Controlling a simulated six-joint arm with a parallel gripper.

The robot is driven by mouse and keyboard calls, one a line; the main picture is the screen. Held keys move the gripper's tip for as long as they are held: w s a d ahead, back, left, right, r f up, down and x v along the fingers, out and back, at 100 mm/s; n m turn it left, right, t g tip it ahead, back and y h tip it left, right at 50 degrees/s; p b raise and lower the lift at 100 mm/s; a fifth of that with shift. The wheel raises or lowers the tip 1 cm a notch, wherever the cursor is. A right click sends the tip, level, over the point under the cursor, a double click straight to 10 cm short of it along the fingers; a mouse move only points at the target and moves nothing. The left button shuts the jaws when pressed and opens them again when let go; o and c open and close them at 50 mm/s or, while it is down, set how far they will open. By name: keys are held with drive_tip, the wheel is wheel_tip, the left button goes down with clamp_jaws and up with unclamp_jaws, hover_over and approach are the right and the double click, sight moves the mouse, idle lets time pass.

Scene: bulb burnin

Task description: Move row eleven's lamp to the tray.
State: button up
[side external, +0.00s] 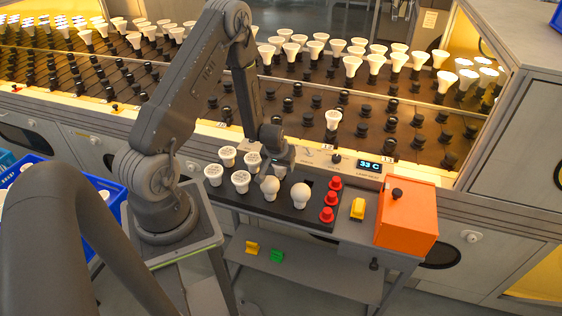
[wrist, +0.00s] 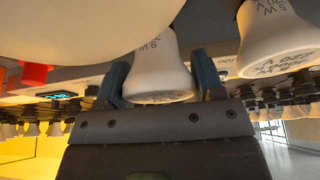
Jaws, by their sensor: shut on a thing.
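My gripper (side external: 277,152) is low over the dark tray (side external: 287,211) on the small bench in the side external view. Its fingers are shut on a white reflector lamp (wrist: 160,68) marked "9 W", seen between the two fingers in the wrist view. The same lamp (side external: 281,171) is partly hidden by the gripper in the side external view. Whether it touches the tray I cannot tell. Several white reflector lamps (side external: 240,180) stand at the tray's left, and two round bulbs (side external: 300,194) stand near its front. Row numbers on the rack are too small to read surely.
Red knobs (side external: 330,198) line the tray's right end, with a yellow block (side external: 357,208) and an orange box (side external: 407,213) beyond. A display (side external: 369,164) reads 33 C. One lamp (side external: 333,121) stands in the rack's near part; many fill the back. Neighbouring bulbs are close to my gripper.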

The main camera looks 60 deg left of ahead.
drive_tip(key=shift+f, duration=0.15)
drive_tip(key=o, duration=1)
drive_tip(key=v, duration=1.4)
drive_tip(key=w+d+r+m+t+h, duration=0.2)
drive_tip(key=d+r+m+t+h, duration=0.15)
drive_tip(key=d+r, duration=0.9)
drive_tip(key=s+d+r+m, duration=0.2)
drive_tip(key=s+d+r, duration=0.2)
drive_tip(key=s+r, duration=0.1)
drive_tip(key=s+d+r+m+g, duration=0.1)
drive_tip(key=s+d+r+m, duration=0.2)
drive_tip(key=s, duration=0.5)
wheel_tip(320, 180, up, 2)
drive_tip(key=shift+s+d+r, duration=0.1)
drive_tip(key=shift+s+d, duration=0.25)
drive_tip(key=shift+d, duration=0.1)
